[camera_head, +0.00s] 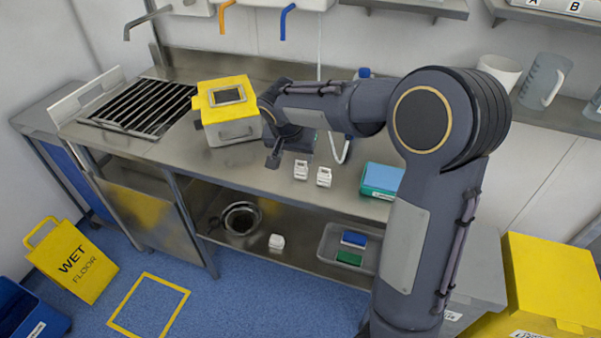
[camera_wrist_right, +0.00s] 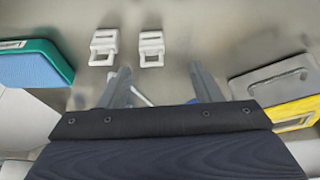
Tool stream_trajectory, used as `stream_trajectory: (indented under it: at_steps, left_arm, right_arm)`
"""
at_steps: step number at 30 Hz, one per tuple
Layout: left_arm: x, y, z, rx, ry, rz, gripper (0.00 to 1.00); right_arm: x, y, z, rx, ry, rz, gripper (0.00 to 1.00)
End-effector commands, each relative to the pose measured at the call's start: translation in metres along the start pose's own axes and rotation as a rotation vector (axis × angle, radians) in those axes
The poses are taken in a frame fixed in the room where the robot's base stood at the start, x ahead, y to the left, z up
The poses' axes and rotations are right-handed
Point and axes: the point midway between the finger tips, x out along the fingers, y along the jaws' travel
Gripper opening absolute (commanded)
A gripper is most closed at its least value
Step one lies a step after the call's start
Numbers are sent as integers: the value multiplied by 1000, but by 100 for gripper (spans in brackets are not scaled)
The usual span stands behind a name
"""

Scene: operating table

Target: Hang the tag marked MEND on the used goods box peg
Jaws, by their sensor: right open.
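Two small white tag-like pieces, a left one (camera_head: 301,169) and a right one (camera_head: 323,177), lie apart on the steel counter. They also show in the wrist view, one at left (camera_wrist_right: 104,47) and one at right (camera_wrist_right: 151,48); no marking is readable. My right gripper (camera_head: 274,157) is over the counter just left of them. In the wrist view its fingers (camera_wrist_right: 160,75) are spread with no tag between them. A grey box with a yellow lid (camera_head: 207,110) stands left of the gripper; I cannot make out a peg or confirm it is the used goods box. My left gripper is out of view.
A teal-and-blue pack (camera_head: 381,179) lies right of the white pieces. A slatted drainer (camera_head: 140,108) is at the counter's left. The lower shelf holds a bowl (camera_head: 241,218), a white piece (camera_head: 276,242) and a tray (camera_head: 328,250). A larger yellow bin (camera_head: 550,275) stands at right.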

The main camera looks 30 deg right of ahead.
Motion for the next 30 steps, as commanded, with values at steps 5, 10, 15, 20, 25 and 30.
stream_trajectory:
  at_steps: [5,10,15,20,25,30]
  left_arm:
    - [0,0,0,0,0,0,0]
    - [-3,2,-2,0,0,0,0]
    - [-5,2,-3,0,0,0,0]
    - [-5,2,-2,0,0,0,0]
    - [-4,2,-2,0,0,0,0]
    - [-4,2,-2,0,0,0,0]
  right_arm:
    - [21,1,0,4,-1,5,58]
    - [43,6,2,3,-3,6,58]
    - [67,8,3,2,-2,4,58]
    - [75,8,3,3,-2,2,58]
    - [75,8,4,3,-3,3,58]
    - [75,8,4,3,-2,2,36]
